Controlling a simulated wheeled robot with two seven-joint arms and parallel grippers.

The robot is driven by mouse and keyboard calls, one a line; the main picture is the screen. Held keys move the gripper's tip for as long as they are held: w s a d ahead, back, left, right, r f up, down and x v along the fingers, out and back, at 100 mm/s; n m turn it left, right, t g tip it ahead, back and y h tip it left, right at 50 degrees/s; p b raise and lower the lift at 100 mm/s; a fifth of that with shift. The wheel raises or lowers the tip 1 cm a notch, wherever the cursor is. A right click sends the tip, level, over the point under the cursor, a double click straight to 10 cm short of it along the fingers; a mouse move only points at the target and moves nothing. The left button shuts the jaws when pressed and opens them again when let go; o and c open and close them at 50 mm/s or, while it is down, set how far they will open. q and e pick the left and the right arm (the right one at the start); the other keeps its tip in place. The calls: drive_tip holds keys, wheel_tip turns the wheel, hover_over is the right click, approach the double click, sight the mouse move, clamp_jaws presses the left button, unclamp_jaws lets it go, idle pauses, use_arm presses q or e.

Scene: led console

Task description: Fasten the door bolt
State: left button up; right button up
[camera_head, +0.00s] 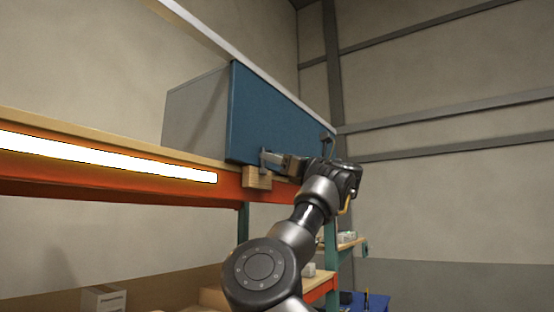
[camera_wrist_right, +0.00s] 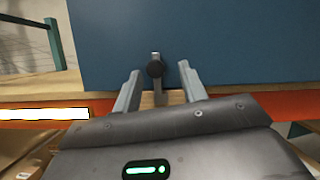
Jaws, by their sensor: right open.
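A blue door (camera_head: 270,117) closes the front of a grey cabinet (camera_head: 195,108) on the shelf; it also fills the top of the right wrist view (camera_wrist_right: 230,45). The door bolt (camera_wrist_right: 156,69) shows there as a dark round knob with a short grey bar, near the door's lower edge. My right gripper (camera_wrist_right: 159,68) is open, one finger on each side of the knob, with gaps visible. In the head view my right gripper (camera_head: 271,160) is at the door's lower edge and hides the bolt. My left gripper is out of view.
The cabinet stands on a wooden shelf board (camera_head: 110,142) with an orange beam (camera_head: 90,184) and a bright light strip (camera_head: 100,157). A small wooden block (camera_head: 257,179) sits at the beam below the gripper. A dark handle-like part (camera_head: 326,138) shows at the door's right.

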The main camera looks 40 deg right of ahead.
drive_tip(key=b+v, duration=0.7)
drive_tip(key=v, duration=0.3)
drive_tip(key=shift+s+f, duration=0.2)
drive_tip(key=shift+s, duration=0.15)
drive_tip(key=shift+d, duration=0.1)
